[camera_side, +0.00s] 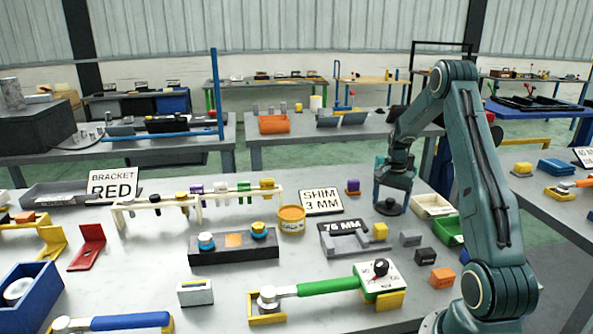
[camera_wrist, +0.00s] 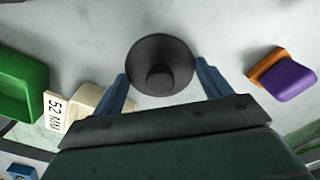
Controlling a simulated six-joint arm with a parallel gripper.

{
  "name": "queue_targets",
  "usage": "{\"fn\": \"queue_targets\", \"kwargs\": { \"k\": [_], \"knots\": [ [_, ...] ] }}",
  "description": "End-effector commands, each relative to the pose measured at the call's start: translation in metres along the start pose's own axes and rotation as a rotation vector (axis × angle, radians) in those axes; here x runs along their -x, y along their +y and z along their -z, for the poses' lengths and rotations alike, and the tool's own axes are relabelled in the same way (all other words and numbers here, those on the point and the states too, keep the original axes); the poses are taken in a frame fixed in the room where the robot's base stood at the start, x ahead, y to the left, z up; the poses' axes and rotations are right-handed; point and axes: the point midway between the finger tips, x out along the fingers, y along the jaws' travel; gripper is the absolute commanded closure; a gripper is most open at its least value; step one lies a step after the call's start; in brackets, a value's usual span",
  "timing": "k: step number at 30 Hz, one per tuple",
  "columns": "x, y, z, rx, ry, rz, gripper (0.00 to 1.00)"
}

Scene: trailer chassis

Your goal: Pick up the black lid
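The black lid (camera_wrist: 160,52) is a round dark disc with a knob in its middle, lying on the grey table in the wrist view. In the side view the lid (camera_side: 388,209) shows low under my gripper (camera_side: 392,198), partly hidden by the fingers. In the wrist view my gripper (camera_wrist: 162,70) is open, with one blue finger at the left and one at the right of the lid. The fingertips are close to its rim. I cannot tell whether they touch it.
A purple and orange block (camera_wrist: 287,80) lies right of the lid in the wrist view. A green bin (camera_wrist: 20,82) and a cream bin (camera_wrist: 95,100) labelled 52 MM are at the left.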

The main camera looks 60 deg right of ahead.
Motion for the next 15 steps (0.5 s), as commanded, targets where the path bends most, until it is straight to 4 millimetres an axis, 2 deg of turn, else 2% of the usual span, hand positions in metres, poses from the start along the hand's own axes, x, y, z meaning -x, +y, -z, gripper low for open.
{"fn": "queue_targets", "kwargs": {
  "k": [1, 2, 15],
  "knots": [
    [0.0000, 0.0001, 0.0000, 0.000, 0.000, 0.000, 0.41],
    [0.0000, 0.0001, 0.0000, 0.000, 0.000, 0.000, 0.46],
    [0.0063, -0.0003, 0.0005, 0.000, 0.002, 0.001, 0.46]
  ]
}}
